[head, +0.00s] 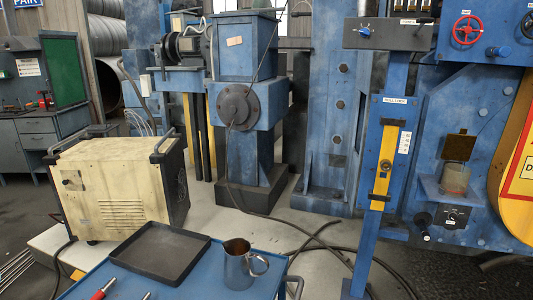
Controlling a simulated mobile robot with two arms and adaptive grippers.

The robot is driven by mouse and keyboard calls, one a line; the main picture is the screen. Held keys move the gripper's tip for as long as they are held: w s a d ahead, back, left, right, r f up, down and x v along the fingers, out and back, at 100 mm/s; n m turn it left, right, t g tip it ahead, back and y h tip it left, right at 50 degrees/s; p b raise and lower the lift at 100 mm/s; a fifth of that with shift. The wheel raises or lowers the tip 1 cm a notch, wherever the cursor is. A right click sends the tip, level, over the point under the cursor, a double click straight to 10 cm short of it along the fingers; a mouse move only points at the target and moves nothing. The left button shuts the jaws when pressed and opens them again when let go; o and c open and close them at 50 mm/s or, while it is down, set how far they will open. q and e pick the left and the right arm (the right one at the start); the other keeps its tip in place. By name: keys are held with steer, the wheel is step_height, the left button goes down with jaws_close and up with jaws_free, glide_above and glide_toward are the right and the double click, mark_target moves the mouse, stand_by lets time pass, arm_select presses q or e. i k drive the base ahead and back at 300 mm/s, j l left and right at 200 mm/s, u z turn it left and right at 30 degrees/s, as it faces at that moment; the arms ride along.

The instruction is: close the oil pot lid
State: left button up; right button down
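The likely oil pot (454,180) is a small pale, cloudy cup on a ledge of the blue machine at the right. A brown square plate, seemingly its lid (459,147), stands raised above and behind the cup, so the pot looks open. A small panel with a dark knob (452,214) sits just below it. Neither of my grippers is in view.
A blue cart (205,283) at the bottom carries a black tray (160,250), a metal mug (239,266) and a red-handled tool (103,290). A blue post (383,165) stands left of the pot. Dark cables (325,243) lie on the floor. A cream machine (120,190) stands left.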

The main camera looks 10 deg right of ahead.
mark_target(459, 148)
steer(key=z, duration=1.65)
steer(key=i+l, duration=0.25)
steer(key=i+l+z, duration=0.15)
steer(key=i, duration=0.3)
steer(key=l, duration=0.1)
